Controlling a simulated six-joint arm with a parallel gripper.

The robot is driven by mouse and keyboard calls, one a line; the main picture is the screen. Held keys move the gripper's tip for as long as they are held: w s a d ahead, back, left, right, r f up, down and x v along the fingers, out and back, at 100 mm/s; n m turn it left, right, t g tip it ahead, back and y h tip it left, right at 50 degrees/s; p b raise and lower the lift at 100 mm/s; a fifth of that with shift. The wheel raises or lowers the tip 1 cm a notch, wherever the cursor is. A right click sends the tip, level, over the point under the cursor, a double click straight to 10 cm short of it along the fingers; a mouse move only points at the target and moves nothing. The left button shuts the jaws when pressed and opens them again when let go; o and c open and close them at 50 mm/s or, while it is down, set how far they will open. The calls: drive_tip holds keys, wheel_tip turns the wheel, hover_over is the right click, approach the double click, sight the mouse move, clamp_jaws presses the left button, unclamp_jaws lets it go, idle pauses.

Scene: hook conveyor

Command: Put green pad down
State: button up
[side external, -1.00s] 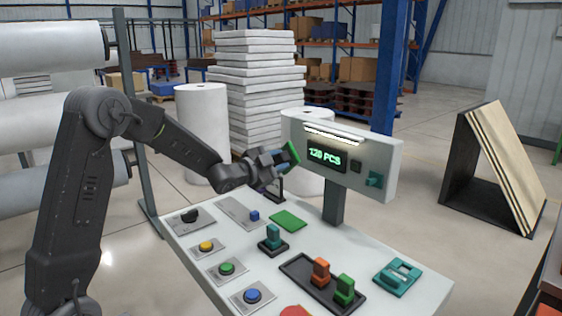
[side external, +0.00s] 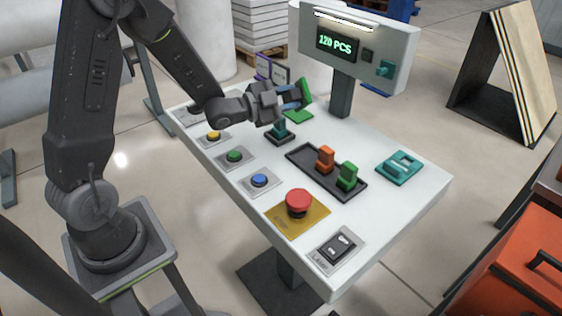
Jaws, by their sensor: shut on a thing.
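My gripper (side external: 290,97) is shut on a thin green pad (side external: 306,92), held steeply tilted at the fingertips. It is over the back part of the white console table (side external: 405,205), left of the display's post. A flat green patch (side external: 300,116) lies on the table just below the held pad, partly hidden by it and my gripper. Whether the pad's lower edge touches the patch, I cannot tell.
A teal piece on a black base (side external: 281,130) stands close in front of my gripper. A black tray (side external: 300,158) holds an orange and a green peg. The display box (side external: 352,45) rises behind on the right. Several buttons line the table's left side.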

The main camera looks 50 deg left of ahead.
drive_tip(key=s+d+f+h, duration=0.1)
drive_tip(key=s+d+f, duration=0.1)
drive_tip(key=s+d, duration=0.1)
drive_tip(key=w+g+y, duration=0.1)
drive_tip(key=w, duration=0.1)
drive_tip(key=w+f+n+g+y, duration=0.1)
drive_tip(key=w, duration=0.1)
drive_tip(key=w+f+g+y, duration=0.1)
drive_tip(key=w, duration=0.1)
drive_tip(key=shift+w+d+g+y, duration=0.15)
drive_tip(key=shift+d+g+y, duration=0.15)
drive_tip(key=shift+d+g, duration=0.1)
drive_tip(key=shift+w+d+f+n+g+y, duration=0.1)
drive_tip(key=shift+w+d+n+g+y, duration=0.15)
drive_tip(key=shift+g, duration=0.2)
drive_tip(key=shift+w+d+f+n+g+y, duration=0.1)
drive_tip(key=shift+w+n+g+y, duration=0.05)
drive_tip(key=shift+n+g, duration=0.25)
drive_tip(key=shift+w+d+n+g+y, duration=0.1)
drive_tip(key=shift+d+n+g+y, duration=0.4)
drive_tip(key=shift+g, duration=0.75)
drive_tip(key=shift+d, duration=0.1)
